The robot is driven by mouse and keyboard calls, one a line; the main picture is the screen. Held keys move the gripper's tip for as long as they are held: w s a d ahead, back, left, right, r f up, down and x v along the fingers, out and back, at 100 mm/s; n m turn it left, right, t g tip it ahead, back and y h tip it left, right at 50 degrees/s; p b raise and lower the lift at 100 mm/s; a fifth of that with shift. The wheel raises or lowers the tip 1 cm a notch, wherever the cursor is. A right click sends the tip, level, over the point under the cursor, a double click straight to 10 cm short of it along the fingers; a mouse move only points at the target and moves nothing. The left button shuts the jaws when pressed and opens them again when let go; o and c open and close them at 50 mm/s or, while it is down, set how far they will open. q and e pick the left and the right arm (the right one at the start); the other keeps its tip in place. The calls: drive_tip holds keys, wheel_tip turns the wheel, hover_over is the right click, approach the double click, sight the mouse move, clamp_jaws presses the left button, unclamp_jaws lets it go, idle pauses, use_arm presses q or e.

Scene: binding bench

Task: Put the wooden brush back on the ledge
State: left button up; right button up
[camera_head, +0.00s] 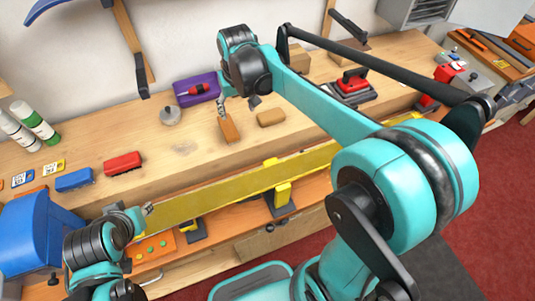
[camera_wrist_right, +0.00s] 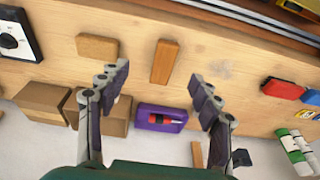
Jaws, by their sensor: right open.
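Two plain wood-coloured blocks lie on the bench top, and I cannot tell for sure which is the wooden brush. The narrower, more orange one (camera_head: 229,130) is also in the right wrist view (camera_wrist_right: 165,61), beyond and between the fingertips. The paler, rounded one (camera_head: 271,117) lies to its right and also shows in the wrist view (camera_wrist_right: 97,46). My right gripper (camera_head: 237,103) is open and empty above the bench; its spread fingers show in the wrist view (camera_wrist_right: 158,76). My left gripper (camera_head: 146,210) is low near the bench's front edge, too small to read. I cannot identify the ledge.
A purple tray (camera_head: 191,85) with a red-handled tool and a grey round weight (camera_head: 170,116) stand behind. Red (camera_head: 123,163) and blue (camera_head: 75,180) blocks lie left. A yellow rail (camera_head: 229,192) runs along the front. A red-and-black tool (camera_head: 353,87) stands right.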

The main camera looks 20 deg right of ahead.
drive_tip(key=s+d+f+t, duration=0.1)
drive_tip(key=s+t, duration=0.1)
drive_tip(key=s, duration=0.7)
drive_tip(key=s+d+f+t, duration=0.1)
drive_tip(key=s+f+t, duration=0.1)
drive_tip(key=s, duration=0.8)
drive_tip(key=shift+d+f+t, duration=0.3)
drive_tip(key=shift+d+t, duration=0.05)
drive_tip(key=shift+t, duration=0.05)
